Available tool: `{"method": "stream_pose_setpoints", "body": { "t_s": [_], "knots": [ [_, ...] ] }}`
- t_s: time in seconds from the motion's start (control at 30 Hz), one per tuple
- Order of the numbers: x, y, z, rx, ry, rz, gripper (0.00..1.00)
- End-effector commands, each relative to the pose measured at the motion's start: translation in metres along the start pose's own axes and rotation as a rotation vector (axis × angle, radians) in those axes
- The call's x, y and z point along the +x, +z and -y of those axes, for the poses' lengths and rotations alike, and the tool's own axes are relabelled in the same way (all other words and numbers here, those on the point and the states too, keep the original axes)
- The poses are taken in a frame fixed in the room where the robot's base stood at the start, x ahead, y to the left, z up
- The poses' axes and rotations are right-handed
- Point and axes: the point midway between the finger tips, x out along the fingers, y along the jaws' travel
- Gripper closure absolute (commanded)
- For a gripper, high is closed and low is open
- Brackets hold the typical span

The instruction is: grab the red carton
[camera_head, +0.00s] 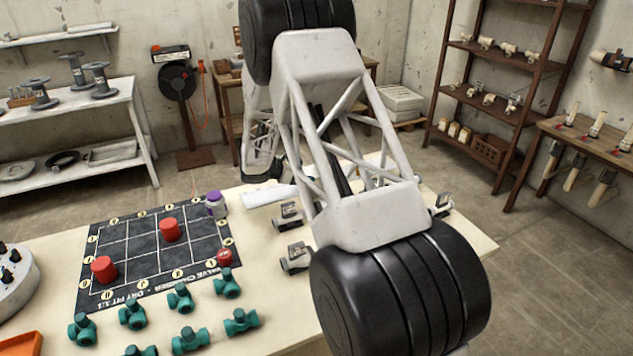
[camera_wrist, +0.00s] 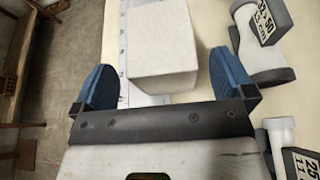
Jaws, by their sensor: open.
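No red carton shows in either view. My gripper (camera_wrist: 162,76) is in the wrist view, with its two blue fingers apart. A plain white box (camera_wrist: 163,45) lies ahead of and between the fingers, and I cannot tell whether they touch it. In the head view my arm hides the gripper and the box. The red things in the head view are a red cylinder (camera_head: 104,269) and another red cylinder (camera_head: 170,229) on a black grid mat (camera_head: 142,266), and a small red piece (camera_head: 225,258) at the mat's right edge.
Several green valve pieces (camera_head: 181,298) stand in front of the mat. A jar with a purple lid (camera_head: 215,205) stands at its back right corner. Grey fittings with number labels (camera_head: 296,257) stand near my arm, and one labelled fitting (camera_wrist: 262,30) is right of the white box.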

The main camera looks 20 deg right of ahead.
Motion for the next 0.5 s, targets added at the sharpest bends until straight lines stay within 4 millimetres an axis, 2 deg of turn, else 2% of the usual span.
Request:
{"method": "stream_pose_setpoints", "body": {
  "t_s": [0.17, 0.5],
  "knots": [
    [0.009, 0.000, 0.000, 0.000, -0.001, 0.000, 0.00],
    [0.045, -0.001, 0.000, 0.000, -0.001, 0.000, 0.00]
  ]
}}
